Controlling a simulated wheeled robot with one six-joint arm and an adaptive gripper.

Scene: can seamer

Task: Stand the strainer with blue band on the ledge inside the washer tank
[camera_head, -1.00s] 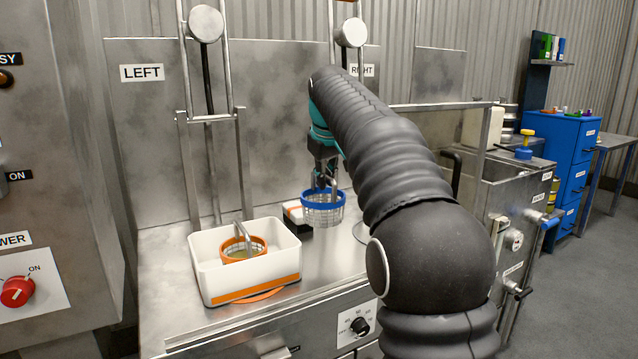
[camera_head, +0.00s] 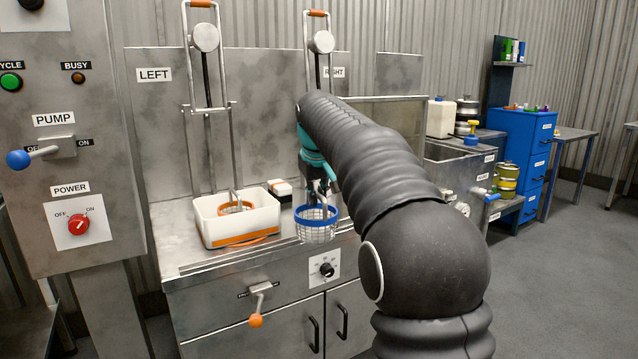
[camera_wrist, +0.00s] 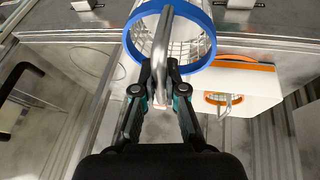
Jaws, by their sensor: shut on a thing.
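The strainer with blue band (camera_head: 317,234) is a wire-mesh basket with a blue rim and a metal handle. It hangs upright from my gripper (camera_head: 318,192), overlapping the front edge of the steel counter in the head view. In the wrist view, my gripper (camera_wrist: 160,84) is shut on the handle, and the strainer's blue band (camera_wrist: 206,52) shows beyond the fingers. An open steel tank (camera_head: 452,153), which looks like the washer tank, stands to the right. It is partly behind my arm, and its inside ledge cannot be made out.
A white bin (camera_head: 240,229) with an orange stripe holds an orange-banded strainer (camera_head: 236,207) on the counter (camera_head: 172,235), left of my gripper. A small white-and-black object (camera_head: 281,190) lies behind. A blue cabinet (camera_head: 522,150) stands far right. Open floor (camera_head: 570,260) lies at right.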

